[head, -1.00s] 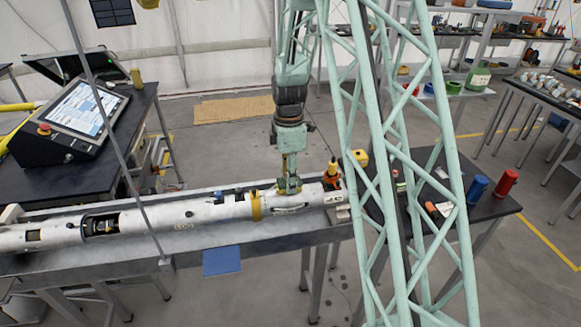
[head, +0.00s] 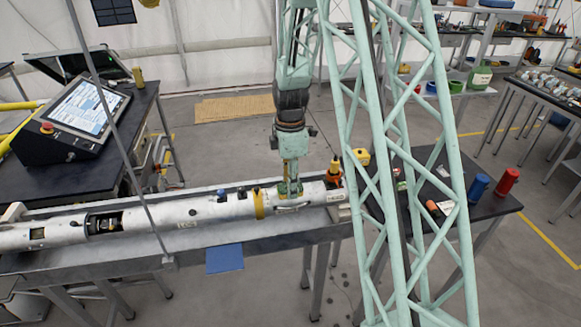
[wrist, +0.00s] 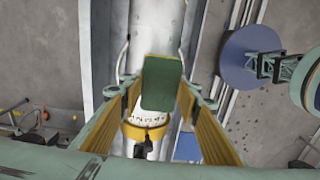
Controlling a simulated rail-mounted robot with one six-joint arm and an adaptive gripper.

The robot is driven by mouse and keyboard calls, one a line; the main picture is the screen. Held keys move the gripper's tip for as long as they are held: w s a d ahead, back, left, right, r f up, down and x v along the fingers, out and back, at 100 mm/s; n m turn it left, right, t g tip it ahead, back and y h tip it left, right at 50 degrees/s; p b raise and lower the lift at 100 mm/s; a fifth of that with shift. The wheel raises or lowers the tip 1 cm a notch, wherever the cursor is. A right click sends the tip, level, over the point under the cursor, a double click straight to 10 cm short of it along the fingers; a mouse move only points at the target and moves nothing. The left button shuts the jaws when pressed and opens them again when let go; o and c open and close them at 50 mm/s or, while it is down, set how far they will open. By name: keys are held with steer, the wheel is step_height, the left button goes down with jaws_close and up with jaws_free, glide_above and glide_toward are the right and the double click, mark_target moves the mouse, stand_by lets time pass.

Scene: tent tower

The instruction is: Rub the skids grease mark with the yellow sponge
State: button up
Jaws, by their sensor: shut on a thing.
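My gripper (head: 289,190) points down at the long white tube (head: 145,219), just right of its yellow band (head: 260,205). In the wrist view my gripper's two fingers (wrist: 162,100) hold the sponge (wrist: 163,84) between them; a green face with a thin yellow edge shows. Thin curved metal skids (wrist: 121,62) stand out on both sides of the tube there, and one shows in the head view (head: 290,208). The sponge is over the tube between the skids; I cannot tell whether it touches. I see no grease mark; the sponge and fingers cover part of the surface.
The tube lies along a grey bench (head: 300,236). An orange-and-black object (head: 334,172) stands close to the right of my gripper. A green lattice mast (head: 440,180) blocks part of the right side. Red (head: 507,182) and blue (head: 479,187) cylinders stand on the right table.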

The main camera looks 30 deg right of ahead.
steer(key=shift+w+a, duration=0.2)
steer(key=shift+a, duration=0.35)
steer(key=shift+w+a, duration=0.15)
steer(key=shift+w, duration=0.2)
steer(key=shift+w+d+r, duration=0.2)
steer(key=shift+w+d, duration=0.3)
steer(key=shift+w, duration=0.25)
steer(key=shift+w+d+f, duration=0.15)
steer(key=shift+w, duration=0.25)
steer(key=shift+w+d+f, duration=0.1)
steer(key=shift+w, duration=0.4)
steer(key=shift+s+a+b, duration=0.2)
steer(key=shift+s+b, duration=0.05)
steer(key=shift+s, duration=0.45)
steer(key=shift+s+a+b, duration=0.25)
steer(key=shift+s, duration=0.4)
steer(key=shift+s+a+b, duration=0.2)
steer(key=shift+s+b, duration=0.05)
steer(key=shift+s, duration=0.45)
step_height(320, 180, up, 4)
steer(key=shift+f+p, duration=0.1)
steer(key=shift+p, duration=0.7)
steer(key=shift+w+r+p, duration=0.15)
steer(key=shift+r+p, duration=0.2)
steer(key=shift+r, duration=0.25)
steer(key=shift+r+p, duration=0.75)
steer(key=shift+r, duration=1)
steer(key=shift+d+p, duration=0.2)
steer(key=shift+p, duration=0.25)
